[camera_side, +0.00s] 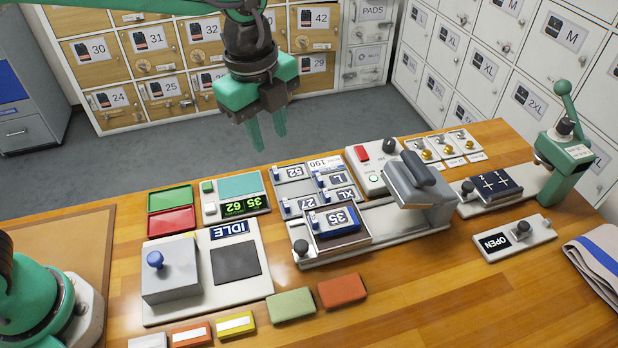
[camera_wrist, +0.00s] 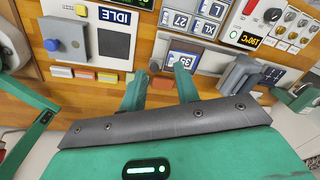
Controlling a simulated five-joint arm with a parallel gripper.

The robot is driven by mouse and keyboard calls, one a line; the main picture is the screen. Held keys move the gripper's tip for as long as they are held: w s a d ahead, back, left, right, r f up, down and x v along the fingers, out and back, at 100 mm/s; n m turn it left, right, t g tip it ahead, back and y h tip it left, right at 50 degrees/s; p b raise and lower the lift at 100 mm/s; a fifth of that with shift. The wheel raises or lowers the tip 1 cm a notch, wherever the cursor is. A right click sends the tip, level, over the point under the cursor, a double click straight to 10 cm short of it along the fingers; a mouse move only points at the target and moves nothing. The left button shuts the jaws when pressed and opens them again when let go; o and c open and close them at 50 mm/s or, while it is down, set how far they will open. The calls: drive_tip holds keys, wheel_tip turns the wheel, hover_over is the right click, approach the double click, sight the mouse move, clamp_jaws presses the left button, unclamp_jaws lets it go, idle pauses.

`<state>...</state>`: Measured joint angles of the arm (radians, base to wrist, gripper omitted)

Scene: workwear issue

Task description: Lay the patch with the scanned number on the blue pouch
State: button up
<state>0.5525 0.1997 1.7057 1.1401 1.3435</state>
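My gripper (camera_side: 268,128) hangs high behind the bench, fingers apart and empty; its fingers also show in the wrist view (camera_wrist: 160,88). The green display (camera_side: 240,206) appears to read 35 and 62. A patch marked 35 (camera_side: 338,218) lies over a dark blue piece on the press's brown lower plate; it also shows in the wrist view (camera_wrist: 184,54). Whether that blue piece is the pouch is unclear. Other patches, including 52 (camera_side: 294,172), L (camera_side: 338,178), XL (camera_side: 346,194) and 27 (camera_side: 305,204), sit in a grey rack behind.
The press head (camera_side: 418,182) stands right of the 35 patch. A grey box with a blue knob (camera_side: 170,272) is left, by the IDLE sign (camera_side: 229,230). Green (camera_side: 291,305) and red (camera_side: 342,290) blocks lie in front. A green hand press (camera_side: 565,155) stands far right.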

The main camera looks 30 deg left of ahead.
drive_tip(key=s+a+r+n+t, duration=0.1)
drive_tip(key=s+a+r+n, duration=0.15)
drive_tip(key=a+n, duration=0.35)
drive_tip(key=s+a+r+n+t, duration=0.1)
drive_tip(key=s+a+r+n, duration=0.2)
drive_tip(key=a, duration=0.4)
drive_tip(key=s+a+f+n+t, duration=0.2)
drive_tip(key=s+a+f+n, duration=0.2)
drive_tip(key=s+a+n, duration=0.6)
drive_tip(key=n, duration=0.2)
drive_tip(key=shift+a+n+t+y, duration=0.2)
drive_tip(key=shift+n+t+y, duration=0.1)
drive_tip(key=shift+n+t, duration=0.1)
drive_tip(key=shift+o, duration=0.3)
drive_tip(key=shift+d+r, duration=0.1)
